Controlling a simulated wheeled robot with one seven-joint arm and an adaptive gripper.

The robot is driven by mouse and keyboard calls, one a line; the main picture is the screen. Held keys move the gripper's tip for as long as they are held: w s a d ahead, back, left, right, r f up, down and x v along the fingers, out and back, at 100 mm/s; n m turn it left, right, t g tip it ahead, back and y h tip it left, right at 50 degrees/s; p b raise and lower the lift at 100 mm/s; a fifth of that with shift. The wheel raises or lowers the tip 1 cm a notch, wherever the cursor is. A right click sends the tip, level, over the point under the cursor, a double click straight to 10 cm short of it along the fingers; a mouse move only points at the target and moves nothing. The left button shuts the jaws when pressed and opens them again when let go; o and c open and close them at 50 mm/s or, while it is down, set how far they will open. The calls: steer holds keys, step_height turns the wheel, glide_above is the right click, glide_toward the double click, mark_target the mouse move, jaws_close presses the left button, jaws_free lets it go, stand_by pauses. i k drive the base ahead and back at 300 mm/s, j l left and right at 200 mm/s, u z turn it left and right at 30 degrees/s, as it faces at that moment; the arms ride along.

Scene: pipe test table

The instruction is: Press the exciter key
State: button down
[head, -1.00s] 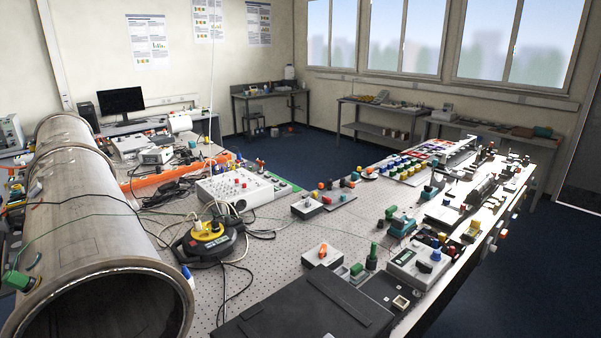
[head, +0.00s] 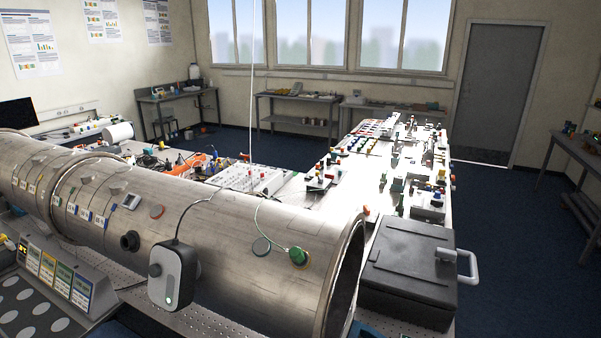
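A large steel pipe (head: 240,240) lies across the table from the left to the middle right, its open end at the right. A grey box with a dark round knob and a small green light (head: 173,275) sits against the pipe's near side. A console with several coloured, labelled panels (head: 60,280) stands at the lower left. I cannot tell which part is the exciter key, as labels are too small to read. My gripper is not in view.
A black lidded case with a light handle (head: 410,270) stands right of the pipe's open end. The long table behind (head: 345,205) carries many small instruments. Open blue floor (head: 510,270) lies to the right, with a side bench (head: 578,165) beyond it.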

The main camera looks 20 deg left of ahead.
mark_target(155, 272)
steer(key=k+j, duration=0.35)
steer(key=j, duration=0.15)
steer(key=k+j, duration=0.35)
steer(key=j, duration=0.15)
steer(key=k+j, duration=0.35)
steer(key=j, duration=0.1)
